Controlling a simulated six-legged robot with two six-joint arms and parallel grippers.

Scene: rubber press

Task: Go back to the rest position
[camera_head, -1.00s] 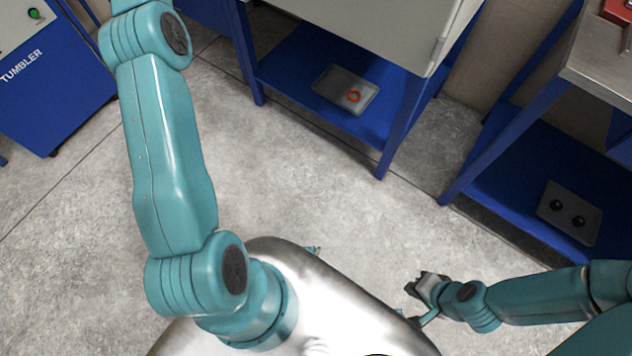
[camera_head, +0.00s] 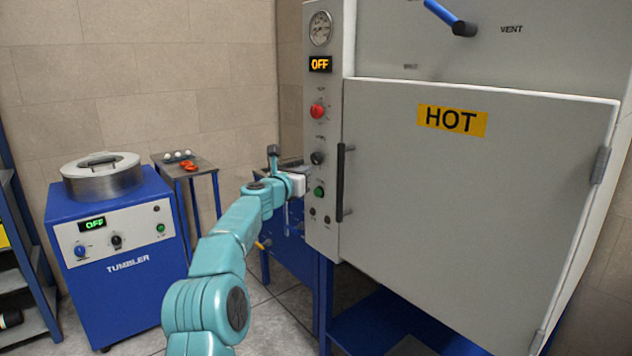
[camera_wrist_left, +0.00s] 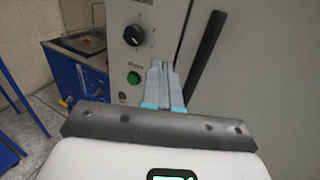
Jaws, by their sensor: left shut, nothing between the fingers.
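My left gripper (camera_head: 299,183) is at the left edge of the HOT cabinet's control panel (camera_head: 321,215), with the teal arm stretched up toward it from below. In the left wrist view its two fingers (camera_wrist_left: 164,78) are together with nothing between them. They point toward the panel, close to the green button (camera_wrist_left: 134,78) and the dark door handle (camera_wrist_left: 204,52). I cannot tell whether the fingertips touch the panel. My right gripper is out of view.
The grey HOT cabinet (camera_head: 470,200) fills the right side, its door closed and its display reading OFF. A blue tumbler (camera_head: 115,245) stands at the left, with a small side table (camera_head: 187,172) behind it. Open floor (camera_head: 265,318) lies between tumbler and cabinet.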

